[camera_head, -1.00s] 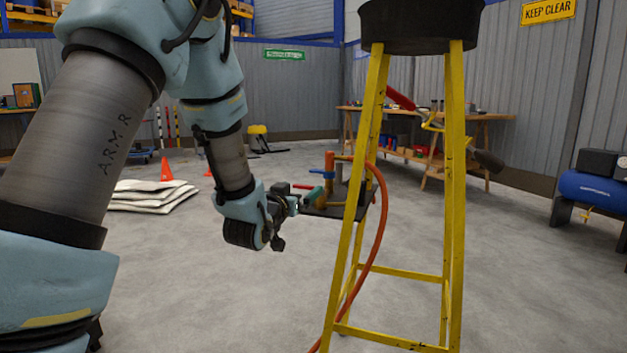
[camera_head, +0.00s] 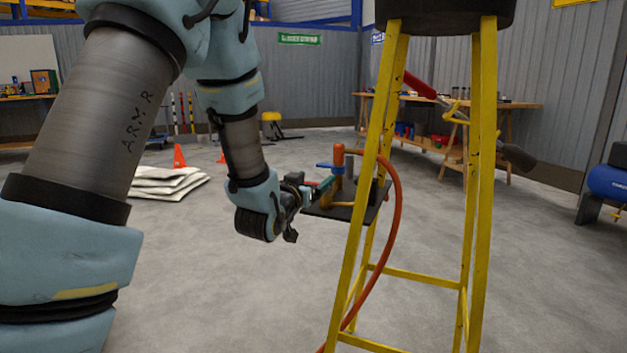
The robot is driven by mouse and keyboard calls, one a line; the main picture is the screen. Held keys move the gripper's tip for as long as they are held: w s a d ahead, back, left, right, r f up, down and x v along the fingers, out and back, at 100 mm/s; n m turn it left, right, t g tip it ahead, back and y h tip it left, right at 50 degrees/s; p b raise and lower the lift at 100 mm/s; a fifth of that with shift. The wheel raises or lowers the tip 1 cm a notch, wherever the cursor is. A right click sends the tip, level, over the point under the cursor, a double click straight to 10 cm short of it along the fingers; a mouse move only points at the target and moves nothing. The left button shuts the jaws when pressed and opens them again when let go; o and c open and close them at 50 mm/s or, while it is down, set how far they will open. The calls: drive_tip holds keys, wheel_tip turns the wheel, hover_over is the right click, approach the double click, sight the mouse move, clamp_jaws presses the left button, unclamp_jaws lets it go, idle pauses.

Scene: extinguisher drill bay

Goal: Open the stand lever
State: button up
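A small dark plate (camera_head: 347,213) behind the yellow stand's left legs carries an orange upright pipe (camera_head: 339,158), a blue handle (camera_head: 328,166) and a green part (camera_head: 327,183). My gripper (camera_head: 306,194) is at the plate's left edge, close to the green part; I cannot tell if they touch. The fingers are small and dark, so their opening is unclear. The yellow stand (camera_head: 476,200) has a dark round top (camera_head: 445,14). A red handle (camera_head: 420,85) shows between its legs, with a yellow bracket (camera_head: 455,112). I cannot tell which lever is the stand lever.
An orange hose (camera_head: 393,220) loops down from the pipe past the stand's legs. A wooden workbench (camera_head: 520,104) is behind, a blue tank (camera_head: 608,183) at right. The floor between is open.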

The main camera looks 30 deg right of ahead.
clamp_jaws()
idle(0.5)
